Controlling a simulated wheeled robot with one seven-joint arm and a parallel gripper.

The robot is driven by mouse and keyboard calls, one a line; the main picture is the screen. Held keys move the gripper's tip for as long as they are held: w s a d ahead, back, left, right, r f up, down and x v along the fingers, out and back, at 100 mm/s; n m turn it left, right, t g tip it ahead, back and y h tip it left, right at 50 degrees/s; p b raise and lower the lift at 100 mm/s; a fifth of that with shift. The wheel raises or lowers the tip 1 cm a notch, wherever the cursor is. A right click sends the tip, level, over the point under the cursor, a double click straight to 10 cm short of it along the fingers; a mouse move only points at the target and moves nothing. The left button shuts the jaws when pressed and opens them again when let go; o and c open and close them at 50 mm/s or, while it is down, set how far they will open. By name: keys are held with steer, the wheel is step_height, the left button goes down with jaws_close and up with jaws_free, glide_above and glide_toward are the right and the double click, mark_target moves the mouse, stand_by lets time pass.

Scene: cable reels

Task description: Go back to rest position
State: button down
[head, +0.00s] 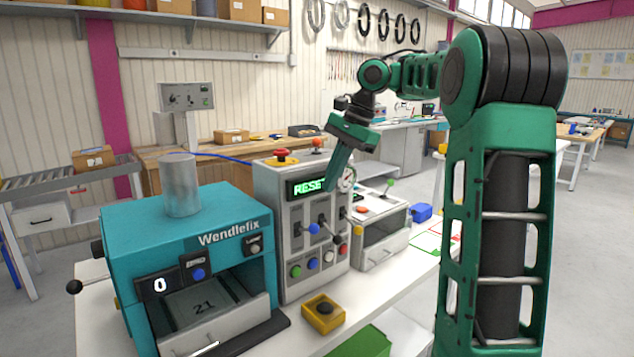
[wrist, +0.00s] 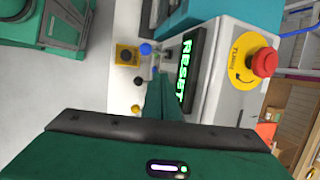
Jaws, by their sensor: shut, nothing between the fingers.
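My gripper (head: 330,187) is shut and empty. In the wrist view the closed fingers (wrist: 162,85) show edge-on beside the full display (wrist: 188,72), which reads "RESET". I cannot tell whether the fingertips touch the box. My green arm stands on the right of the head view and reaches left over the bench.
A teal Wendlefix machine (head: 150,232) with an open drawer stands at the left of the white bench. The air above is open.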

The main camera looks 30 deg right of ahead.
steer(key=s+f+n+h, duration=0.1)
steer(key=s+f+n, duration=0.2)
steer(key=s+f, duration=0.3)
steer(key=s+a+f+n+g+h, duration=0.1)
steer(key=s+f+n, duration=0.2)
steer(key=s+f, duration=0.4)
steer(key=s+f+n+g+h, duration=0.1)
steer(key=s+f+n, duration=0.2)
steer(key=s, duration=1.6)
step_height(320, 180, down, 4)
steer(key=shift+s+a+f, duration=0.15)
steer(key=shift+s, duration=0.1)
steer(key=shift+w+f+h, duration=0.25)
steer(key=shift+w+h, duration=0.05)
steer(key=shift+w, duration=0.35)
